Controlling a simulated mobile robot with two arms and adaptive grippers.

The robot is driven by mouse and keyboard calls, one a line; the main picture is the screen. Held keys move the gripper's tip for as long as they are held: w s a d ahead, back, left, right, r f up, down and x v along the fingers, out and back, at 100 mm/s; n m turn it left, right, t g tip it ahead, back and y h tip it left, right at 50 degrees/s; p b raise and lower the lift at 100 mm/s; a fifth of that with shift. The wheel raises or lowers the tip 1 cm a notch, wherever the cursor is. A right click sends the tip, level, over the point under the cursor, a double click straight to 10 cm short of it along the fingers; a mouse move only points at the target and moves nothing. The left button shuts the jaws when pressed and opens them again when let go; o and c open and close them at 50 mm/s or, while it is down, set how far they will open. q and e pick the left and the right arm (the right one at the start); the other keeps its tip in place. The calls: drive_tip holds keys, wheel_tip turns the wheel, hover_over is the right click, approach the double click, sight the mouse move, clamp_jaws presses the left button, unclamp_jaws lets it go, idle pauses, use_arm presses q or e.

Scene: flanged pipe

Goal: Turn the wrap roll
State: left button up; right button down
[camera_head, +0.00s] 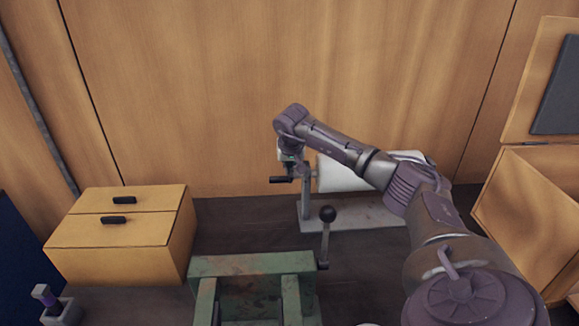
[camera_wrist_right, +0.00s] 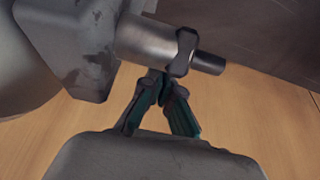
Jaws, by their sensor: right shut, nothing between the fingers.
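The white wrap roll (camera_head: 338,174) sits on a grey metal stand (camera_head: 362,214) at the back of the worktop, partly hidden behind my right arm. A dark crank handle (camera_head: 280,180) sticks out at the roll's left end. In the right wrist view the metal shaft (camera_wrist_right: 147,38) with its collar and dark end (camera_wrist_right: 208,63) crosses above the fingers, beside the grey bracket (camera_wrist_right: 75,45). My right gripper (camera_head: 288,160) is shut and empty; its fingertips (camera_wrist_right: 160,78) meet right by the shaft. Whether they touch it I cannot tell. My left gripper is out of view.
A green metal fixture (camera_head: 252,264) with a black-knobbed lever (camera_head: 327,214) stands in front. A wooden drawer box (camera_head: 120,235) is at left, an open wooden box (camera_head: 530,200) at right. A wooden wall (camera_head: 220,90) closes the back.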

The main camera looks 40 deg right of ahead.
drive_tip(key=shift+f, duration=0.15)
drive_tip(key=shift+g+y+p, duration=0.3)
drive_tip(key=shift+p, duration=0.05)
drive_tip(key=shift+s+a+f, duration=0.15)
drive_tip(key=shift+a+f, duration=0.05)
drive_tip(key=shift+f, duration=0.25)
drive_tip(key=shift+s+a+f+g+y, duration=0.1)
drive_tip(key=shift+f+g+y, duration=0.25)
drive_tip(key=shift+g+y, duration=0.3)
drive_tip(key=shift+s+a+f+g+y, duration=0.15)
drive_tip(key=shift+f+g+y, duration=0.15)
drive_tip(key=shift+g, duration=0.25)
drive_tip(key=shift+s+a+f+g+y+b, duration=0.15)
drive_tip(key=shift+s+f+g+y+b, duration=0.1)
drive_tip(key=shift+g+y+b, duration=0.55)
drive_tip(key=shift+h, duration=0.25)
